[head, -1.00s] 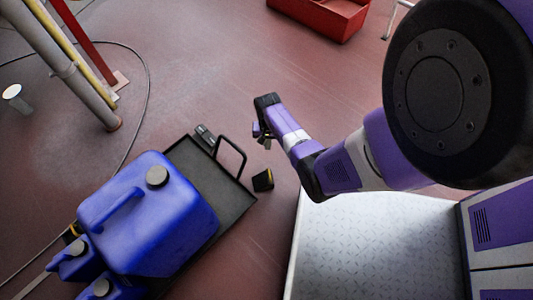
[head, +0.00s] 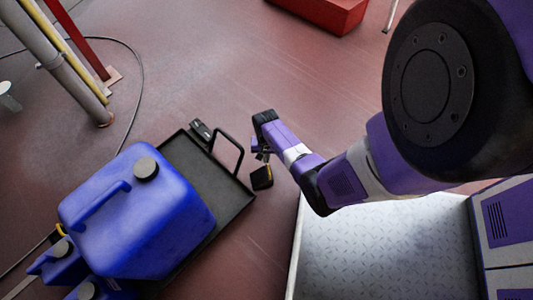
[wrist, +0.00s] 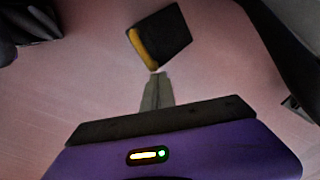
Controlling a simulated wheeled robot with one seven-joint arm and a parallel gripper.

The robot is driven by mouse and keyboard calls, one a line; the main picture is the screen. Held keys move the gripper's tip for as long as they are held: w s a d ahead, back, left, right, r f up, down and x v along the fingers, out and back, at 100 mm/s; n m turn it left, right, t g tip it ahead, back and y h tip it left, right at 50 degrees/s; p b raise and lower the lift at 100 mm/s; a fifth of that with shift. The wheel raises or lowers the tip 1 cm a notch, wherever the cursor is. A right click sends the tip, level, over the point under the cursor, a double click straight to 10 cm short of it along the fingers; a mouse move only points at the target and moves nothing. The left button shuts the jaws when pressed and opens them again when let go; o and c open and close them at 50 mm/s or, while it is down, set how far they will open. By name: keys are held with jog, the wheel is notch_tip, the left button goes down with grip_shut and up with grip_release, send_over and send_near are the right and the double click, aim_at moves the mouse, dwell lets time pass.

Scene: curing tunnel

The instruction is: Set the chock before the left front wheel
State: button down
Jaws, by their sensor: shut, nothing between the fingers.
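The chock (head: 262,177), a small black block with a yellow face, lies on the floor just off the right corner of the cart (head: 235,200). It also shows in the wrist view (wrist: 165,38), beyond my fingertips. My gripper (head: 262,155) is beside the chock in the head view. In the wrist view its fingers (wrist: 157,88) are together and empty, pointing at the chock, with a small gap in the picture. The cart is a dark flat platform with a black loop handle (head: 229,152). A small dark fitting (head: 201,130), possibly a wheel, shows at its upper edge; other wheels are hidden.
A large blue jerrycan (head: 135,215) and smaller blue cans (head: 50,262) are on and by the cart. A pipe stand (head: 65,70) and a floor cable (head: 140,95) are at upper left. A red bin (head: 325,12) is at the top. Open floor lies between.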

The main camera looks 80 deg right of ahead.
jog(key=shift+a+r, duration=0.1)
jog(key=shift+a, duration=0.05)
jog(key=a+p, duration=0.2)
jog(key=shift+s+a, duration=0.2)
jog(key=shift+a, duration=0.1)
jog(key=shift+d, duration=0.1)
dwell(0.3)
